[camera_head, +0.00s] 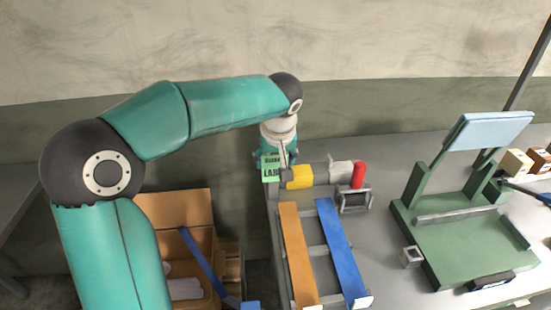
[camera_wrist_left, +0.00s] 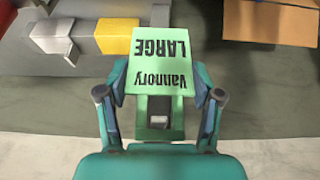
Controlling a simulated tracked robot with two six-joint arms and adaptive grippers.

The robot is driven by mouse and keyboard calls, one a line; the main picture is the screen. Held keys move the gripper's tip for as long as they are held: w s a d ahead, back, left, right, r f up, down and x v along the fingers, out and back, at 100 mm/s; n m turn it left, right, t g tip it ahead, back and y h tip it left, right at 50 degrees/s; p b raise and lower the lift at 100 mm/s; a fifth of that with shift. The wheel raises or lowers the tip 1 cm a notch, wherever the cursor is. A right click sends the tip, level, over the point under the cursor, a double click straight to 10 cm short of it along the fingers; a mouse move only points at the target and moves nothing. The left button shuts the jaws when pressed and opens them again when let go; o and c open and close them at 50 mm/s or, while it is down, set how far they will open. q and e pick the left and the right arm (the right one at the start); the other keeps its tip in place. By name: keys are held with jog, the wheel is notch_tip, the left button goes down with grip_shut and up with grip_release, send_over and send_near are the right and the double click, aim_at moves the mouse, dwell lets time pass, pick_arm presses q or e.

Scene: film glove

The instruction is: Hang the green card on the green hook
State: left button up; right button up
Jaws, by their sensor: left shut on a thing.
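The green card (camera_head: 271,172) hangs from my left gripper (camera_head: 275,156) at the left back edge of the grey table. In the left wrist view the card (camera_wrist_left: 161,50) carries the black words "Vannory LARGE", which read upside down there. My left gripper (camera_wrist_left: 160,92) is shut on the card, with a finger at each side of it. I cannot make out a green hook in either view; the arm and card may hide it. My right gripper is not in view.
A yellow block (camera_head: 299,177) and a red cylinder (camera_head: 358,175) are just right of the card. An orange strip (camera_head: 298,255) and a blue strip (camera_head: 342,250) lie in front. A green stand (camera_head: 460,245) is at the right. A cardboard box (camera_head: 175,210) stands left of the table.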

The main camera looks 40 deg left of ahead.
pick_arm(q)
jog(key=o, duration=0.8)
jog(key=shift+r+p, duration=0.15)
jog(key=shift+p, duration=0.2)
jog(key=v, duration=1.6)
jog(key=shift+s+d+r, duration=0.25)
